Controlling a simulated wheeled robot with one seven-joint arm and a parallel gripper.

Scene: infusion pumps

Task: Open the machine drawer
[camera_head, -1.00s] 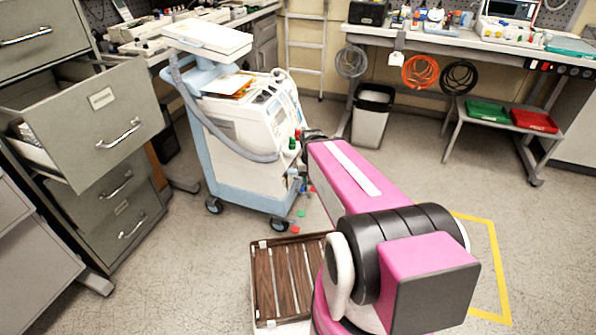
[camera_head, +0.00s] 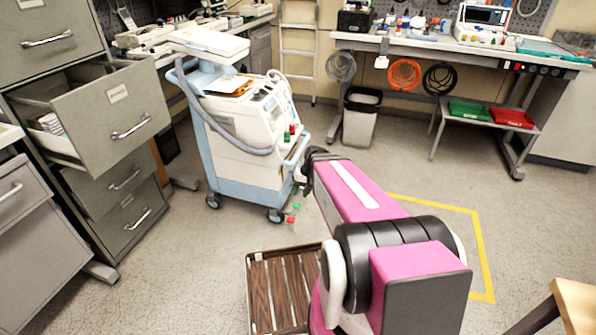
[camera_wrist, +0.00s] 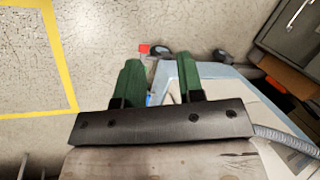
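The machine (camera_head: 245,140) is a white and light-blue wheeled cart with a grey hose, left of centre in the head view. Its blue and white body also shows in the wrist view (camera_wrist: 225,72). I cannot make out a drawer front on it. My gripper (camera_wrist: 160,68) shows two green fingers, spread apart with nothing held between them. The fingers point toward the cart's lower side, and the right finger overlaps its blue edge; contact cannot be told. In the head view my pink arm mostly hides the gripper, beside the cart's right side.
A grey filing cabinet (camera_head: 95,175) stands at left with one drawer pulled out. A bin (camera_head: 361,118) and workbench (camera_head: 450,50) are behind. A brown slatted crate (camera_head: 283,290) is in front, and a wooden table corner (camera_head: 578,300) at lower right.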

